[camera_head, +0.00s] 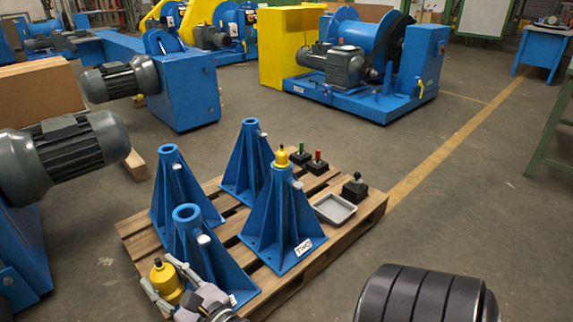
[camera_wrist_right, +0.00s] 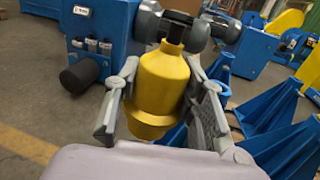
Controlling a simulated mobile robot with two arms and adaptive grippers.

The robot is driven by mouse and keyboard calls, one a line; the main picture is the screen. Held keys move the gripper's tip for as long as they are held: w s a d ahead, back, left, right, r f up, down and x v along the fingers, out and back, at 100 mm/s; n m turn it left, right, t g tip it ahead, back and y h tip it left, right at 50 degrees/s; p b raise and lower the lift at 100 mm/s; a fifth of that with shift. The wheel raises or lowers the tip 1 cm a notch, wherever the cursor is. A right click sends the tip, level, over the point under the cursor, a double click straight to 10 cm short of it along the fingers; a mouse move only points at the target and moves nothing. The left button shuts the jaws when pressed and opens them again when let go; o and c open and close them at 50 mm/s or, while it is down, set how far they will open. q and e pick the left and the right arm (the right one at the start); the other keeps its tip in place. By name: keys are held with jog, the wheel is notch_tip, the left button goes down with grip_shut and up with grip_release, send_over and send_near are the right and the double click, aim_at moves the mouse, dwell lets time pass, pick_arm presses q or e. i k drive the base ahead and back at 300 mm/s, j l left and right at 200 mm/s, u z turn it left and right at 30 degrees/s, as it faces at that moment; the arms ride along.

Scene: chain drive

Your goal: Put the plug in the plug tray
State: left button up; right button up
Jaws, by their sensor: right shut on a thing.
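My right gripper (camera_head: 157,271) is shut on a yellow plug (camera_head: 168,283) at the lower left of the head view, in front of the nearest blue stand. In the right wrist view the plug (camera_wrist_right: 158,95) sits between the two grey fingers, its wide rim towards the palm. The plug tray (camera_head: 335,210), a shallow grey tray, lies on the right part of the wooden pallet and looks empty. A second yellow plug (camera_head: 282,157) sits on top of the blue stand marked TWO (camera_head: 284,222). My left gripper is not in view.
Several blue stands with open tops, such as the rear one (camera_head: 247,165), rise from the pallet (camera_head: 362,216) between my right gripper and the tray. Small black blocks with green (camera_head: 299,154), red (camera_head: 317,163) and dark (camera_head: 355,188) tops stand near the tray.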

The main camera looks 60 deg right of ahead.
aim_at(342, 217)
jog(key=i+l+z, duration=0.1)
jog(key=l+z, duration=0.15)
jog(key=z, duration=0.25)
jog(key=i+l+z, duration=0.15)
jog(key=z, duration=0.3)
jog(key=i+l+z, duration=0.15)
jog(key=z, duration=0.35)
jog(key=l, duration=0.05)
